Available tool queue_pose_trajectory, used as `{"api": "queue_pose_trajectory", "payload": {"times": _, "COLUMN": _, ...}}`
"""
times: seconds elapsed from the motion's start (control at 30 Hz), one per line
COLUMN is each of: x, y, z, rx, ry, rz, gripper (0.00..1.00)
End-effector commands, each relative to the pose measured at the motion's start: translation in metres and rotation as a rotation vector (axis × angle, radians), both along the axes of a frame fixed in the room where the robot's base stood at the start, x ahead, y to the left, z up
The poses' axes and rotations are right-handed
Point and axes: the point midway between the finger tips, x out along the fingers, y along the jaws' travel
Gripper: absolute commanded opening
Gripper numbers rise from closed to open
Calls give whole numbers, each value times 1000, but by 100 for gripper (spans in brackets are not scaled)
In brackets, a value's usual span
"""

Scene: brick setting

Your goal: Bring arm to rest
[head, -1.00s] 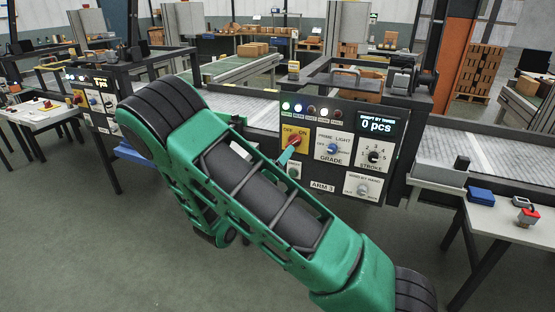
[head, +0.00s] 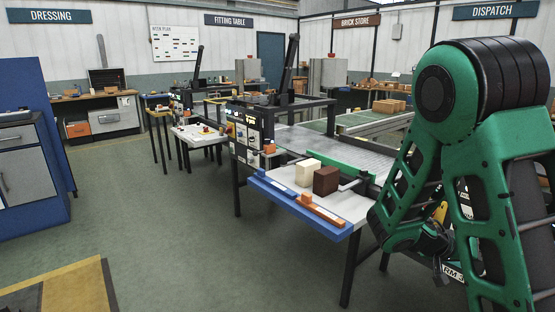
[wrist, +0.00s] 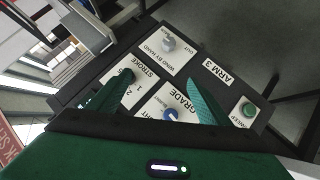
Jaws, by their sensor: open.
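My arm (head: 500,170) stands folded and green at the right of the head view, with its elbow high. In the wrist view my gripper (wrist: 157,78) is open, its two green fingers spread with nothing between them. Beyond the fingers is the dark ARM 3 control panel (wrist: 222,72), seen turned over. It bears a grey knob (wrist: 168,43), a blue GRADE knob (wrist: 170,115), a black STROKE knob (wrist: 126,74) partly behind a finger, and a green button (wrist: 248,109). I cannot tell any contact with the panel. In the head view my arm hides most of it.
A table with a blue edge (head: 300,209) stands left of my arm, bearing a cream block (head: 308,172), a brown block (head: 326,181) and orange pieces (head: 320,212). A conveyor (head: 300,141) runs behind. A blue cabinet (head: 30,150) stands far left. The floor (head: 180,230) between is clear.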

Motion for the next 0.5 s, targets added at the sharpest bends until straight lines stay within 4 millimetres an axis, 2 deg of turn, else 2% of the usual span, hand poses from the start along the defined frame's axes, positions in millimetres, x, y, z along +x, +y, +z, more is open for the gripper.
{"api": "queue_pose_trajectory", "payload": {"times": 0.03, "x": -16, "y": -5, "z": 1, "rx": 58, "ry": 7, "rz": -37, "gripper": 72}}
{"api": "queue_pose_trajectory", "payload": {"times": 0.23, "x": -70, "y": -2, "z": 0, "rx": 286, "ry": 65, "rz": -123, "gripper": 72}}
{"api": "queue_pose_trajectory", "payload": {"times": 0.5, "x": -134, "y": 24, "z": 10, "rx": 584, "ry": 121, "rz": -141, "gripper": 72}}
